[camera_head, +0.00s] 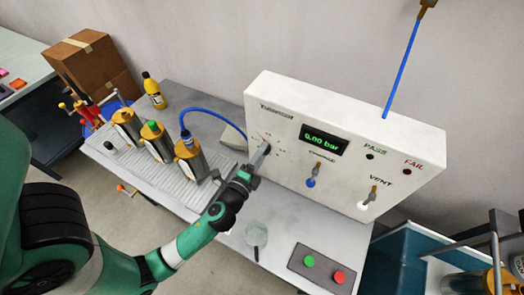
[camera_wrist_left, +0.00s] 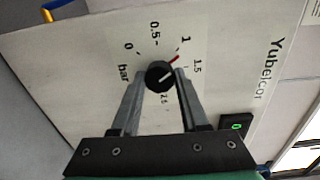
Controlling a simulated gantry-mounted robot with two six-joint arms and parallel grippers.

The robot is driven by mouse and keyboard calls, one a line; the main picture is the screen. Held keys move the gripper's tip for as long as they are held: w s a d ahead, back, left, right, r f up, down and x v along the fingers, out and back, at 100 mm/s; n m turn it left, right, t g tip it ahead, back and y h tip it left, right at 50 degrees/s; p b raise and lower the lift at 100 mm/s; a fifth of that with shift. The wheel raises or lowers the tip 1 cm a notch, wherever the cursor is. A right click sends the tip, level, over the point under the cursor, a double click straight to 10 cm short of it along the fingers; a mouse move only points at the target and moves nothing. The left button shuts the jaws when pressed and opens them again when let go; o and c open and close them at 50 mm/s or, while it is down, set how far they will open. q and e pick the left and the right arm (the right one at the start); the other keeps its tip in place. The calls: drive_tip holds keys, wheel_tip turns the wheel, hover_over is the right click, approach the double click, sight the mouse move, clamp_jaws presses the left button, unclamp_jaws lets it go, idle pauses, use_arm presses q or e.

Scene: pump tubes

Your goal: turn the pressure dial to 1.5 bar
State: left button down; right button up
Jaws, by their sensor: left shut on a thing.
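The pressure dial is a small black knob (camera_wrist_left: 157,76) on the white panel (camera_wrist_left: 90,60). In the left wrist view its scale shows 0, 0.5, 1, 1.5 and a partly covered 2.5. A red pointer shows between 1 and 1.5. My left gripper (camera_wrist_left: 160,78) is shut on the knob, one grey finger on each side. In the head view the gripper (camera_head: 260,157) is at the left part of the panel's front and largely covers the dial. The digital display (camera_head: 323,139) reads 0.00 bar. My right gripper is not in view.
The panel also has a charge valve (camera_head: 312,177) and a vent valve (camera_head: 369,197). Several pump tubes (camera_head: 157,142) stand in a grey rack to the left.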

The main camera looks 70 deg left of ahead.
use_arm(q)
drive_tip(key=shift+m+p, duration=0.85)
drive_tip(key=shift+m, duration=2.35)
drive_tip(key=shift+c, duration=2.1)
unclamp_jaws()
drive_tip(key=b+v, duration=0.1)
drive_tip(key=v, duration=1)
drive_tip(key=shift+s+d, duration=0.2)
drive_tip(key=shift+d, duration=0.05)
